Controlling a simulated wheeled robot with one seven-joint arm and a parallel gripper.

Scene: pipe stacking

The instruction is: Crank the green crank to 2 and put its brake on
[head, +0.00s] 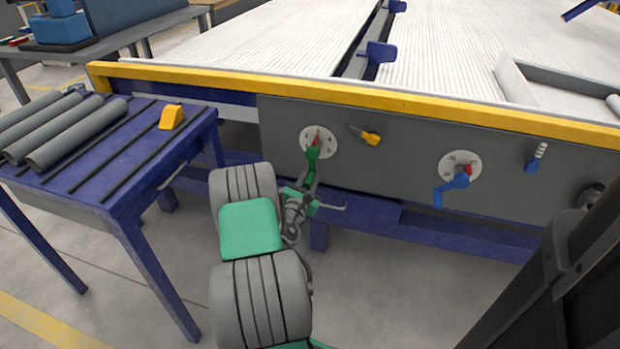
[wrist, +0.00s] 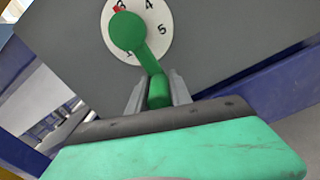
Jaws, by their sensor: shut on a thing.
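The green crank (head: 312,154) sits on a white numbered dial (head: 331,146) on the grey panel. My gripper (head: 307,182) is shut on the crank's handle, which stands between the two fingers in the wrist view (wrist: 159,92). There the crank arm slants down and right from its round hub (wrist: 127,31). The dial (wrist: 160,25) shows 4 and 5 at the right, and a red mark (wrist: 117,9) lies beside the 3 at the top. The hub and arm hide part of the dial. A yellow-orange lever (head: 370,138) slants down-right beside this dial.
A blue crank (head: 455,185) on another dial (head: 452,160) and a blue-based lever (head: 533,163) are farther right on the panel. A blue table (head: 150,150) with grey pipes (head: 78,135) stands at left. A yellow rail (head: 300,87) runs above the panel.

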